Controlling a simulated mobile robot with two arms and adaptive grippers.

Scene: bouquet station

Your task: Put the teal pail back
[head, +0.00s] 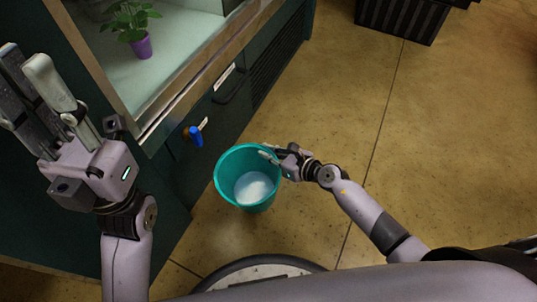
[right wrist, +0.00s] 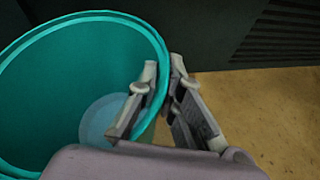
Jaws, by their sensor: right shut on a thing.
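The teal pail (head: 226,167) is upright beside the dark green cabinet in the head view, with something pale and bluish at its bottom. My right gripper (head: 271,152) is shut on the right side of its rim. In the right wrist view, the teal pail (right wrist: 60,75) fills the left side, and my right gripper (right wrist: 163,67) has one finger inside the rim and one outside. I cannot tell whether the pail touches the floor. My left gripper (head: 26,62) is raised at the upper left, empty, its fingers apart.
The dark green cabinet (head: 185,172) has a blue-handled tap (head: 195,136) on its front, close to the pail. A plant in a purple pot (head: 141,46) stands in the cabinet's pale upper bay. A black crate (head: 402,17) is at the top right. The brown floor (head: 335,110) between is clear.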

